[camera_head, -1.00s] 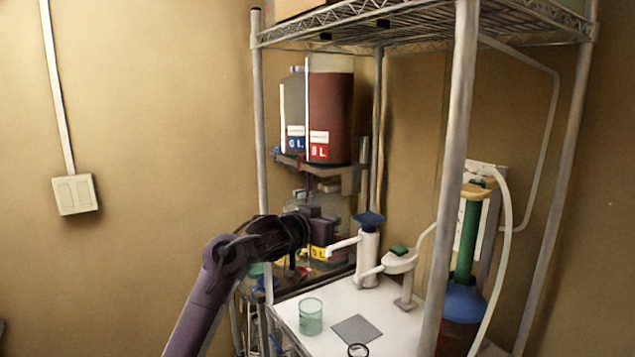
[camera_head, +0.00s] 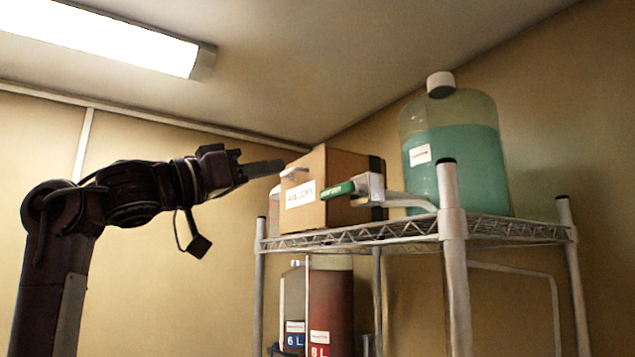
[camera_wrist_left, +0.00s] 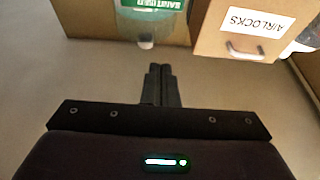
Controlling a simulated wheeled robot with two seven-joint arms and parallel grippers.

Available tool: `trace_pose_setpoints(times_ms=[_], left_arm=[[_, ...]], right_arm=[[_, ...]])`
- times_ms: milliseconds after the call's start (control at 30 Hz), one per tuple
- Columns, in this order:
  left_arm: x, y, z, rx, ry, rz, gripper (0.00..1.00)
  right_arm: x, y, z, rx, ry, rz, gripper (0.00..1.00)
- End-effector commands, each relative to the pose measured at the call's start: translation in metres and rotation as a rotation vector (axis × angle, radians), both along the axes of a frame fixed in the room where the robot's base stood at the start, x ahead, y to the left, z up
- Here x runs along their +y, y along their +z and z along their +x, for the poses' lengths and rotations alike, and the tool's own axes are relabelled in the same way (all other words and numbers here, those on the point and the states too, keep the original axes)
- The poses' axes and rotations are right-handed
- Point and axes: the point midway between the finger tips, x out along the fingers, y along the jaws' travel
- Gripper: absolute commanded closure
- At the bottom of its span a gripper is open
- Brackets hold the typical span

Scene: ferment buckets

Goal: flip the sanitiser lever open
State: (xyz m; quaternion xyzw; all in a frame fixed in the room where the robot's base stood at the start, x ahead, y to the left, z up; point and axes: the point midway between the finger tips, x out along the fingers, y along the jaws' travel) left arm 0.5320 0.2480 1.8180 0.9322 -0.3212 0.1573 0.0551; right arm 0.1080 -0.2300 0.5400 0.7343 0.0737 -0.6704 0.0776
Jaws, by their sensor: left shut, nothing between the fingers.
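The sanitiser lever (camera_head: 338,189) is a green handle on a grey metal valve (camera_head: 372,188), pointing left in front of a cardboard box. The valve's pipe runs right to the large clear jug (camera_head: 452,165) of green liquid on the top shelf. My left gripper (camera_head: 264,169) is shut and empty, raised left of the box and lever, apart from the lever. In the left wrist view its closed fingers (camera_wrist_left: 160,86) point toward a clear container (camera_wrist_left: 150,25) with a green, upside-down label. I cannot make out the lever there. My right gripper is not in view.
The cardboard box (camera_head: 345,163), labelled AIRLOCKS, stands behind the lever; it also shows in the left wrist view (camera_wrist_left: 210,38). The wire shelf (camera_head: 400,230) has a post (camera_head: 453,260) at its front corner. A ceiling lamp (camera_head: 110,38) hangs above. Space left of the shelf is clear.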

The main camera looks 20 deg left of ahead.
Motion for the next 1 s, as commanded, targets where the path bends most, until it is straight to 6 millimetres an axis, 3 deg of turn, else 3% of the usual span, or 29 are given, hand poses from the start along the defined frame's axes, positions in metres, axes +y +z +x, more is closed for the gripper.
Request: trace_pose_setpoints(times_ms=[267,667,800,1000], left_arm=[[-0.009,0.008,0.012,0.001,0.0,0.001,1.0],[-0.058,0.039,0.074,0.004,-0.002,0.0,1.0],[-0.059,0.016,0.077,0.001,0.002,0.001,1.0],[-0.058,-0.001,0.076,0.0,0.001,0.001,1.0]], right_arm=[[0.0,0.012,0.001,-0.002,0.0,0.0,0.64],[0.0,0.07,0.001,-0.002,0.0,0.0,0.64],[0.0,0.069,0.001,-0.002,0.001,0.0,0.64],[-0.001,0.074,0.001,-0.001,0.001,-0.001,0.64]])
